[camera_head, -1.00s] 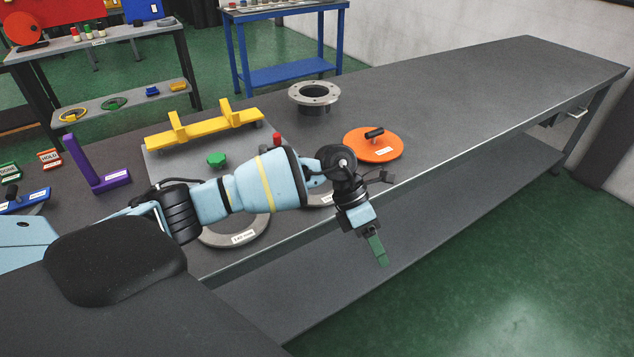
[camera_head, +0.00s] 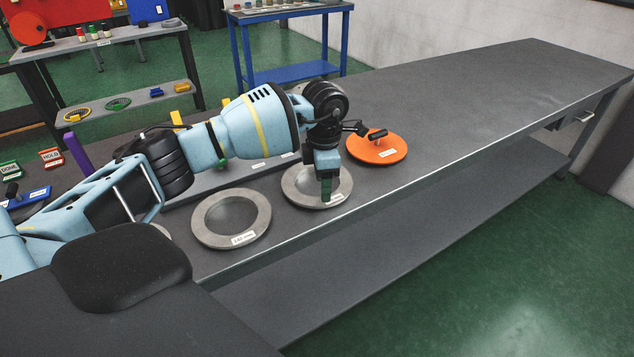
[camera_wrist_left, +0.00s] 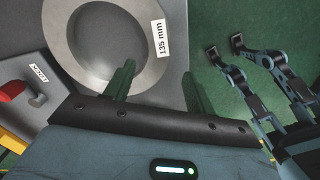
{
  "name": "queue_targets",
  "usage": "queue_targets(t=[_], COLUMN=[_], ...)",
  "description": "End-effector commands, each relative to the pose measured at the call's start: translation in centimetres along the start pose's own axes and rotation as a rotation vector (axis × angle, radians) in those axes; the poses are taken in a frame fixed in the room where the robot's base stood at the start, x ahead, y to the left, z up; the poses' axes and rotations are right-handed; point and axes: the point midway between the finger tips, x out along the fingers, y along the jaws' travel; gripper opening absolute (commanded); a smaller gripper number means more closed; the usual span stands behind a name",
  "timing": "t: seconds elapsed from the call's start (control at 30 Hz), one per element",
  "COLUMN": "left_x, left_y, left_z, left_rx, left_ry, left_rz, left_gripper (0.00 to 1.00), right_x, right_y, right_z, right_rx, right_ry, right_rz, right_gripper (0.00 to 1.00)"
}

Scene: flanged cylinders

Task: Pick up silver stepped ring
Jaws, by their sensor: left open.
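A flat grey ring (camera_head: 292,186) lies on the bench below my left gripper (camera_head: 326,190). In the left wrist view this flat ring (camera_wrist_left: 57,48) has a white "135 mm" label. My left gripper (camera_wrist_left: 158,88) is open, with its green fingers pointing down and nothing between them.
A second flat grey ring (camera_head: 202,222) lies to the left, near the bench's front edge. An orange disc (camera_head: 392,153) with a black handle lies just right of my gripper. The bench's right part (camera_head: 500,90) is clear. A purple upright (camera_head: 78,154) stands far left.

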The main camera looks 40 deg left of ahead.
Motion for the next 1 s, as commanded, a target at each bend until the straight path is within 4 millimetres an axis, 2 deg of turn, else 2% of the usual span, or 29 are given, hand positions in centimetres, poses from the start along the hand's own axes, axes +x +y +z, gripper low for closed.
queue_targets(t=[0.17,0.5,0.77,0.83,1.0], left_x=[0.7,4.8,5.2,5.2,5.1], left_y=[0.0,0.2,0.2,0.2,0.2], left_z=[-0.1,-0.2,-0.2,-0.2,-0.2], left_rx=[0.000,0.000,0.001,0.001,0.000], left_ry=[0.001,-0.001,-0.001,-0.001,-0.002], left_rz=[-0.001,0.000,0.000,0.000,0.000], left_gripper=[0.55,0.55,0.55,0.50,0.28], right_x=[-0.1,-0.5,-0.4,-0.4,-0.3], right_y=[0.0,0.0,0.0,0.0,0.1], right_z=[0.1,-0.1,-0.1,-0.2,-0.4], right_rx=[0.000,0.000,0.000,0.000,-0.001], right_ry=[-0.002,-0.001,0.000,0.001,0.006], right_rz=[0.000,0.000,0.001,0.001,0.001], right_gripper=[0.36,0.36,0.36,0.36,0.36])
